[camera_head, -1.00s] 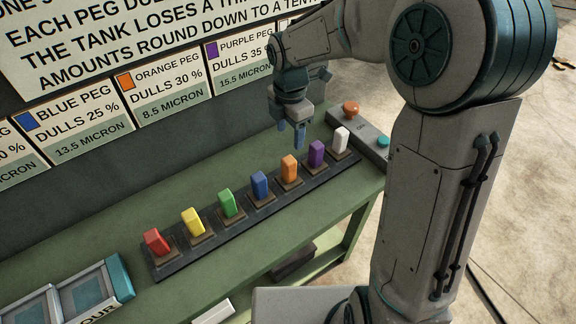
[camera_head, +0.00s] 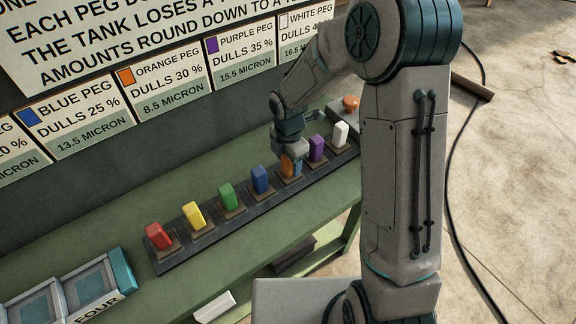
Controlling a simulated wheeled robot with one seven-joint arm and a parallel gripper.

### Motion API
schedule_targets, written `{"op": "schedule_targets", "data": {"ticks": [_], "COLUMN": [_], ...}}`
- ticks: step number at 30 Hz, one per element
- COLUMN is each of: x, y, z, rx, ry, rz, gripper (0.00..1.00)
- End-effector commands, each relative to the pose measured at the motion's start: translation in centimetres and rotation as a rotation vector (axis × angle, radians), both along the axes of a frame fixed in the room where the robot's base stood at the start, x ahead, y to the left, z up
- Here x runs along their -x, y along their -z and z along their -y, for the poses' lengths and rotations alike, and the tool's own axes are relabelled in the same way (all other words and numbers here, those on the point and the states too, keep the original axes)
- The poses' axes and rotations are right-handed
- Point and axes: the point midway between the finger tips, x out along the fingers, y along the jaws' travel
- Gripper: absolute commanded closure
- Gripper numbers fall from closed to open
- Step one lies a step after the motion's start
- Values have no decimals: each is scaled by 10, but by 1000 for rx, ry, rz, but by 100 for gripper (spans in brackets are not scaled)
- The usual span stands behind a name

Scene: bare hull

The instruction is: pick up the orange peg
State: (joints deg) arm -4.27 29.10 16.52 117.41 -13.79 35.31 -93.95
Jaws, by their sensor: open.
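The orange peg (camera_head: 286,168) stands upright in the dark rack (camera_head: 213,236), between the blue peg (camera_head: 260,180) and the purple peg (camera_head: 316,149). My gripper (camera_head: 291,167) is lowered over the orange peg, with its fingers around the upper part of it. The jaws are open. The fingers hide part of the peg, and whether they touch it cannot be told.
Red (camera_head: 158,236), yellow (camera_head: 194,215), green (camera_head: 229,196) and white (camera_head: 340,134) pegs stand in the same rack. An orange button (camera_head: 351,103) is at the bench's far end. A teal-edged tray (camera_head: 121,270) is at lower left. The green bench front (camera_head: 270,232) is clear.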

Motion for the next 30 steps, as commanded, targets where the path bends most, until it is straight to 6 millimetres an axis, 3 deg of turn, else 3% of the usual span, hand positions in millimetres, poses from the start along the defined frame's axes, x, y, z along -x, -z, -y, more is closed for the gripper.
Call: {"op": "schedule_targets", "data": {"ticks": [8,14,15,24,30], "x": [0,0,0,-1,-2], "y": [5,4,4,0,-31], "z": [0,0,0,0,1], "rx": [1,0,0,0,-1], "ry": [0,0,0,1,3], "rz": [1,0,0,2,7], "gripper": [44,94,97,97,97]}}
